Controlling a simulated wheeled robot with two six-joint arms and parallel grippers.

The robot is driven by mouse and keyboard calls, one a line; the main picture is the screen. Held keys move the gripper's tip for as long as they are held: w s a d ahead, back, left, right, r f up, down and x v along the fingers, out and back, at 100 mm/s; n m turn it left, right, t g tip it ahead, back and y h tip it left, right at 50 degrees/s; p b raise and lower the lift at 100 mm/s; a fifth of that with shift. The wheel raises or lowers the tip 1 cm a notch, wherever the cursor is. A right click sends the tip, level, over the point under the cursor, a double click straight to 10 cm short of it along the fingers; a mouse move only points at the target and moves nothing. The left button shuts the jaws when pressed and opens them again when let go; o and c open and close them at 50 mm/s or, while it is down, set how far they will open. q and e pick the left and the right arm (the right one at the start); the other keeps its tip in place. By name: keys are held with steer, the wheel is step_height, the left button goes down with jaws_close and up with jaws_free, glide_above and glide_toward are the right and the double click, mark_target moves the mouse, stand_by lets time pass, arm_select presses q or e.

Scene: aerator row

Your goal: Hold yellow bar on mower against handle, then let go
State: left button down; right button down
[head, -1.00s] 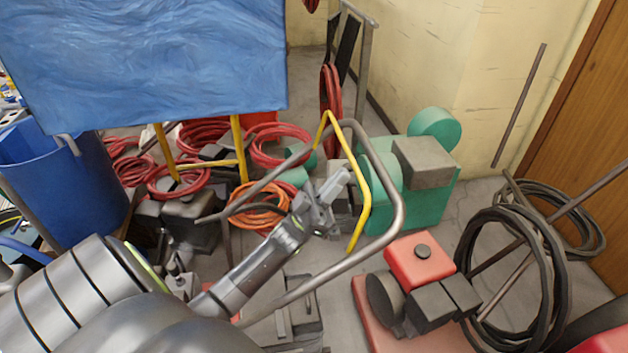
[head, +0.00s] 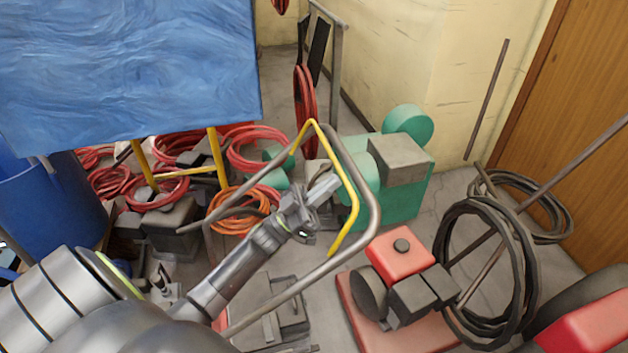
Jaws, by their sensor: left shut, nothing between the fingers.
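The yellow bar (head: 348,181) is a bent tube standing up in the middle of the head view. The mower's grey handle (head: 377,212) curves around its right side. A narrow gap shows between bar and handle along the right side, and they come close together near the top bend. My left gripper (head: 325,188) is shut and empty, inside the loop, with its tips just left of the yellow bar. I cannot tell whether the tips touch the bar. My right gripper is out of view.
A red engine (head: 400,253) and black hose coils (head: 490,270) lie to the right. A green machine (head: 405,195) stands behind the handle. A blue tarp (head: 130,70), a blue barrel (head: 50,205) and red hose coils (head: 255,150) crowd the left. Some floor is bare right of centre.

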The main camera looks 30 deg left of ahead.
arm_select(q)
steer(key=shift+w+d+f+g+y+p, duration=0.15)
steer(key=shift+w+d+g+p, duration=0.05)
steer(key=shift+w+d+g, duration=0.2)
steer(key=shift+w+d+f+g+y+p, duration=0.1)
steer(key=shift+w+d+g+y+p, duration=0.1)
steer(key=shift+w+d+g, duration=0.25)
steer(key=shift+a, duration=0.1)
steer(key=shift+w, duration=0.1)
steer(key=shift+f, duration=0.15)
stand_by(1.6)
